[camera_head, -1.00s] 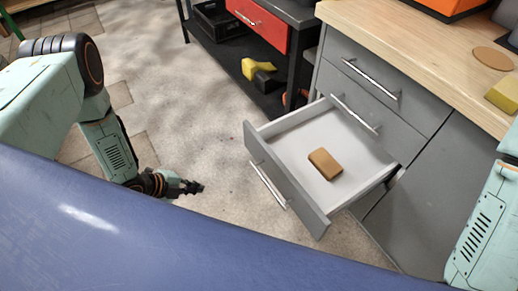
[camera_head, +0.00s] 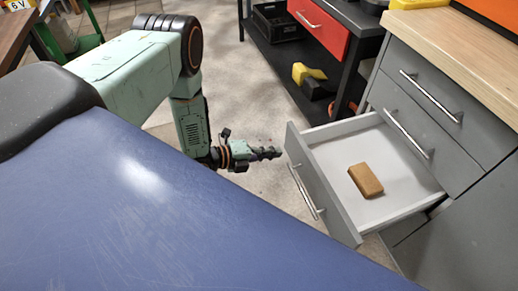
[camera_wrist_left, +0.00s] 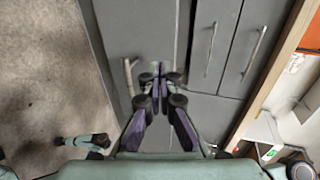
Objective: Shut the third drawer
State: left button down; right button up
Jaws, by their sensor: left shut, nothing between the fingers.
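The third drawer (camera_head: 345,218) of the grey cabinet stands pulled out, below two closed drawers. It has a grey front with a bar handle (camera_head: 305,191) and a pale inside. A brown block (camera_head: 366,180) lies in it. My left gripper (camera_head: 276,153) is shut and empty, just left of the drawer's far front corner, with a small gap showing in the head view. In the left wrist view the fingertips (camera_wrist_left: 159,74) point at grey cabinet surfaces, right of a handle (camera_wrist_left: 129,76); contact cannot be told. My right gripper is not in view.
The closed drawers above have bar handles (camera_head: 430,96), and a wooden worktop (camera_head: 450,35) tops the cabinet. A black bench with a red drawer (camera_head: 320,27) stands behind; yellow and dark items (camera_head: 309,74) lie on its lower shelf. Bare floor lies behind my left gripper.

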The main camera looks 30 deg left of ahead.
aim_at(301, 148)
pick_arm(q)
jog(key=x, duration=0.1)
jog(key=b+x, duration=0.1)
jog(key=x, duration=0.3)
jog(key=shift+w+d+r+b, duration=0.15)
jog(key=shift+r+b, duration=0.15)
jog(key=shift+r, duration=0.05)
jog(key=shift+w+d+r, duration=0.1)
jog(key=shift+w+d, duration=0.1)
jog(key=shift+w, duration=0.1)
jog(key=shift+d, duration=0.1)
